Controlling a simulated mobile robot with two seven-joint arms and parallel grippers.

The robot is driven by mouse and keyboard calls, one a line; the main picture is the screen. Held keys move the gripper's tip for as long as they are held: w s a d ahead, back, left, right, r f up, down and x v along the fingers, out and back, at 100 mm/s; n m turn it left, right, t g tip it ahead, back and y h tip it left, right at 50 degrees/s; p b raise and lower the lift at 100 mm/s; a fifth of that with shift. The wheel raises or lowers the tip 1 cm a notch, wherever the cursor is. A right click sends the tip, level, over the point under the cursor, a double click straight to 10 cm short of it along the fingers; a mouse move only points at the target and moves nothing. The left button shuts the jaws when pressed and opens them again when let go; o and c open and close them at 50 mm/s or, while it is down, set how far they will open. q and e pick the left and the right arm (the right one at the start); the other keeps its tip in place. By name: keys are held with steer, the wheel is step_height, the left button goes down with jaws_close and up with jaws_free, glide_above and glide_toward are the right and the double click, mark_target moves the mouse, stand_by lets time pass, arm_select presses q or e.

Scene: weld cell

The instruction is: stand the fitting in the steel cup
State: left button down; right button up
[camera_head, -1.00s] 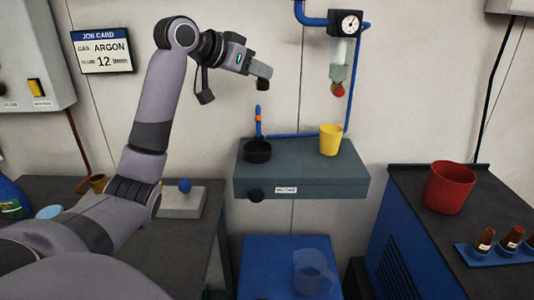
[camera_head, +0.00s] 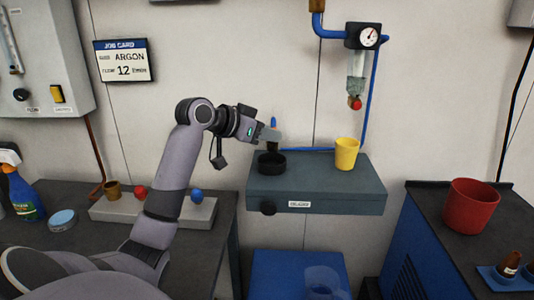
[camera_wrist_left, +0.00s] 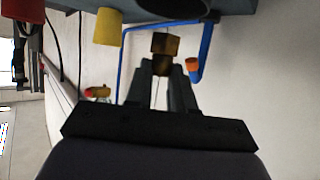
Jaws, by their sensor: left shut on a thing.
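The fitting (camera_head: 273,145) is a small dark brown, brass-like piece, also seen in the left wrist view (camera_wrist_left: 163,45). My left gripper (camera_head: 270,136) is shut on it and holds it just above a low, round, dark cup (camera_head: 272,166), the likeliest steel cup. That cup stands on the left part of the grey wall shelf (camera_head: 320,196). In the left wrist view, the dark round shape at the top edge (camera_wrist_left: 172,6) looks like this cup. I cannot tell whether the fitting's lower end is inside the rim. My right gripper is out of view.
A yellow cup (camera_head: 346,154) stands to the right on the shelf. A blue hose (camera_head: 310,150) runs behind the cups, and a gauge (camera_head: 368,37) hangs above. A red bucket (camera_head: 470,205) stands on the right cabinet. The shelf between the two cups is clear.

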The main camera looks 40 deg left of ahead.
mark_target(267, 149)
arm_select(q)
steer(key=shift+f, duration=2.5)
steer(key=c, duration=1)
jaws_free()
steer(key=shift+f, duration=0.1)
steer(key=shift+s, duration=0.1)
steer(key=b+v, duration=0.1)
steer(key=v, duration=1.1)
